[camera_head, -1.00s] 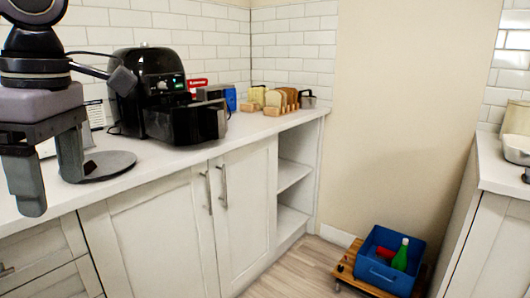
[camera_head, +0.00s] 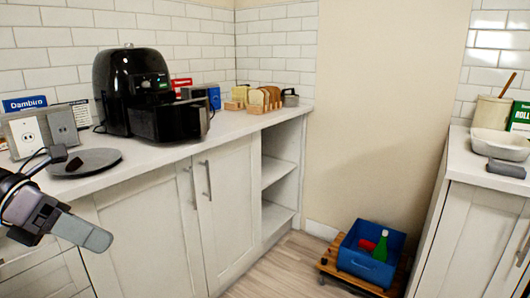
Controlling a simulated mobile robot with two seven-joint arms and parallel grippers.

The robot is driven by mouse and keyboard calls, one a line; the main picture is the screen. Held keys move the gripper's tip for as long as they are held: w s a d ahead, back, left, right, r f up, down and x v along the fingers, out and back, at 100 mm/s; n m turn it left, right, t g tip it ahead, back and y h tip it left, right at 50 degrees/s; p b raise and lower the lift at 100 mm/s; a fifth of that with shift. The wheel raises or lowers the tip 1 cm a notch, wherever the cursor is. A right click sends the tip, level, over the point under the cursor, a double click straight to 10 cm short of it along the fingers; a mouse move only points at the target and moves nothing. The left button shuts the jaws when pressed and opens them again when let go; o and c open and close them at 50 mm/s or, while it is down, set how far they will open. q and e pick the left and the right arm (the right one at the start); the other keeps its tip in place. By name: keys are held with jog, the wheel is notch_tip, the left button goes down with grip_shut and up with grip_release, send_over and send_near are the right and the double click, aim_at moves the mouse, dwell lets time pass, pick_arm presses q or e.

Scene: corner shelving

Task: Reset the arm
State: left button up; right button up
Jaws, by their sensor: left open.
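My left gripper (camera_head: 82,233) is at the lower left in the head view, in front of the counter's cabinets. It is seen from the side, with one finger hiding the other. It is open, and nothing shows in it. It is apart from the counter (camera_head: 160,158) and everything on it. My left forearm and a cable run in from the left edge. My right gripper is not in view.
A black air fryer (camera_head: 130,80) with its drawer forward stands on the counter. A round grey plate (camera_head: 92,162) lies nearest my gripper. Bread in a wooden rack (camera_head: 262,108) stands farther back. A blue crate (camera_head: 345,260) holding a green bottle sits on the floor. Mid-floor is clear.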

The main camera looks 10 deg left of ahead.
pick_arm(q)
notch_tip(320, 180, down, 22)
jog(key=a+n+t+y, duration=0.3)
jog(key=n+t, duration=1)
jog(key=n, duration=1.3)
jog(key=s+d+f+n+g+y, duration=0.3)
jog(key=s+d+f+n, duration=0.2)
jog(key=d+f+n, duration=0.2)
jog(key=s+d+f+n+g+y, duration=0.2)
jog(key=s+d+f+n, duration=0.2)
jog(key=d+f+n, duration=0.35)
notch_tip(320, 180, up, 13)
jog(key=s+p, duration=0.1)
jog(key=p, duration=1.5)
jog(key=shift+s+a+g, duration=0.2)
jog(key=shift+a+g, duration=0.05)
jog(key=shift+g, duration=0.05)
jog(key=shift+f, duration=0.1)
